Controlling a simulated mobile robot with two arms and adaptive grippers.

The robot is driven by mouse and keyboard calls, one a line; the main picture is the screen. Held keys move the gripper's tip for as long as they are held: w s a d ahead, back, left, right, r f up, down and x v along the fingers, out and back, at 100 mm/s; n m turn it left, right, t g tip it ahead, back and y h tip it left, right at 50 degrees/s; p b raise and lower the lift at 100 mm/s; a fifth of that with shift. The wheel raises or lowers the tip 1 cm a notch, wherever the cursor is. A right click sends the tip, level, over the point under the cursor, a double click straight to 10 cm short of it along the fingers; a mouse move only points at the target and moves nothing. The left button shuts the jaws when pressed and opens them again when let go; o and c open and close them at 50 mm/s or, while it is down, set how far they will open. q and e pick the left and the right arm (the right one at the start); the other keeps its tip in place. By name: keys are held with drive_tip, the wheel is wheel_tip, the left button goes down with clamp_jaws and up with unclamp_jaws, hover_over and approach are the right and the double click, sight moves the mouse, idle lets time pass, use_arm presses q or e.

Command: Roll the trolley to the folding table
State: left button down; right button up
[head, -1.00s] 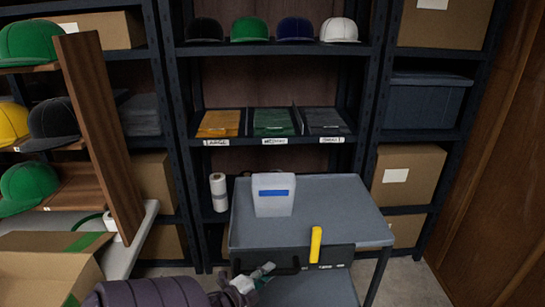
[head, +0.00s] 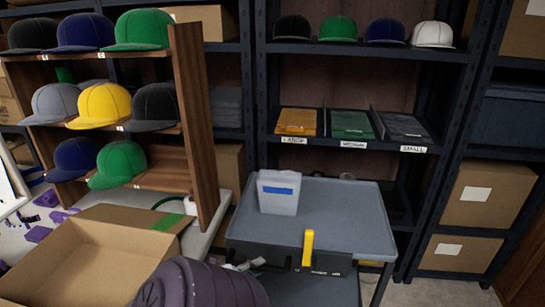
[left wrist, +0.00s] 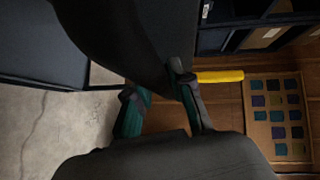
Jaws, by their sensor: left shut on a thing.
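The grey trolley (head: 340,215) stands in front of the shelves. A translucent bin with a blue label (head: 278,192) is on its top. A black handle (head: 275,268) and an upright yellow lever (head: 308,247) are on its near side. My left gripper (head: 243,267) is shut on the black handle, partly hidden by my arm. In the left wrist view its fingers (left wrist: 158,107) close by a dark bar, with the yellow lever (left wrist: 218,76) beyond. The pale folding table (head: 207,238) is left of the trolley, close to it. My right gripper is out of view.
An open cardboard box (head: 75,262) and a wooden cap rack (head: 195,130) with several caps stand on the folding table. Dark shelves (head: 365,52) with caps and folders rise behind the trolley. Bare floor (head: 430,292) shows at the right.

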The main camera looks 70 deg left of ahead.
use_arm(q)
drive_tip(key=shift+s+a, duration=0.8)
drive_tip(key=shift+s, duration=0.35)
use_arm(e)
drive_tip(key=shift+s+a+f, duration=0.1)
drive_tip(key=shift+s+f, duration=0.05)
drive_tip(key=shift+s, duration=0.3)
use_arm(q)
drive_tip(key=c, duration=1)
unclamp_jaws()
drive_tip(key=shift+s+a, duration=0.1)
drive_tip(key=shift+s, duration=0.1)
drive_tip(key=shift+w, duration=0.1)
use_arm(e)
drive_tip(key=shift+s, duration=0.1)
